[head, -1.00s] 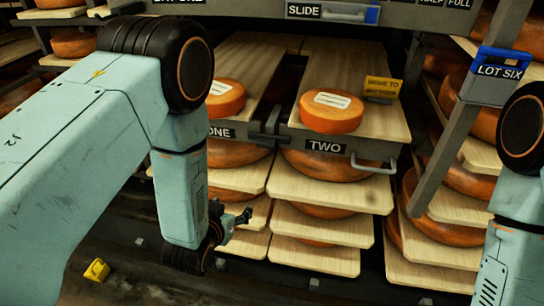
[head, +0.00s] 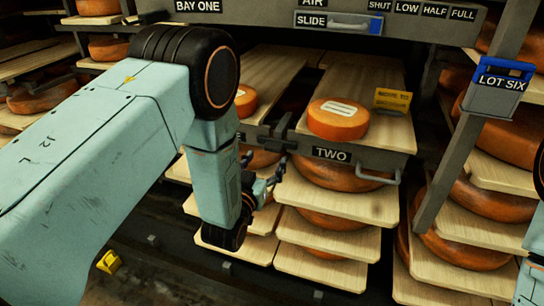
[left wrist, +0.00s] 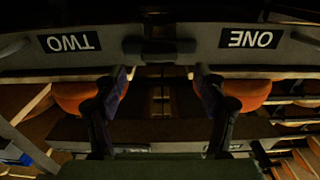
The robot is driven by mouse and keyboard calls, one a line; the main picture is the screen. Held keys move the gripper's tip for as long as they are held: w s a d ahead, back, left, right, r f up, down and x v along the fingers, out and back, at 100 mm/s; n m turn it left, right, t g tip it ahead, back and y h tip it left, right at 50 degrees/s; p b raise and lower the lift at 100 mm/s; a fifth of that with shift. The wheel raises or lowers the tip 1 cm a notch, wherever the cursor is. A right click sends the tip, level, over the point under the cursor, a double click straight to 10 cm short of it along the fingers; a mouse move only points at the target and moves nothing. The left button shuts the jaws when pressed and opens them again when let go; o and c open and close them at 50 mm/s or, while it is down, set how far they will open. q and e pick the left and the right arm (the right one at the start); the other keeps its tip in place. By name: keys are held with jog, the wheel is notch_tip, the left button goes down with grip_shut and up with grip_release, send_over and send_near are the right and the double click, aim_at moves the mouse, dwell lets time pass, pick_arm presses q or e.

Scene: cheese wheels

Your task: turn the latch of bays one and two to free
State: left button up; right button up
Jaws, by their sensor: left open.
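The latch (head: 277,138) is a dark piece between the shelf fronts of bays one and two. In the left wrist view, which is upside down, the latch (left wrist: 158,50) is a dark bar between the ONE plate (left wrist: 251,38) and the TWO plate (left wrist: 69,42). The TWO plate (head: 331,153) also shows in the head view; the ONE plate is hidden behind my left arm. My left gripper (head: 273,178) is open and empty, just below the latch and apart from it. Its spread fingers (left wrist: 162,80) show in the wrist view. My right gripper is out of view.
An orange cheese wheel (head: 338,119) sits on bay two's top board, beside a yellow sign (head: 392,100). A metal handle (head: 377,172) juts from bay two's front. Boards with more wheels stack below. A post with a LOT SIX holder (head: 497,88) stands right.

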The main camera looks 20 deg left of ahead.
aim_at(272, 150)
pick_arm(q)
jog(key=shift+w+b, duration=0.55)
jog(key=shift+w, duration=1.65)
jog(key=shift+d, duration=0.1)
jog(key=c, duration=1.2)
jog(key=shift+o, duration=0.2)
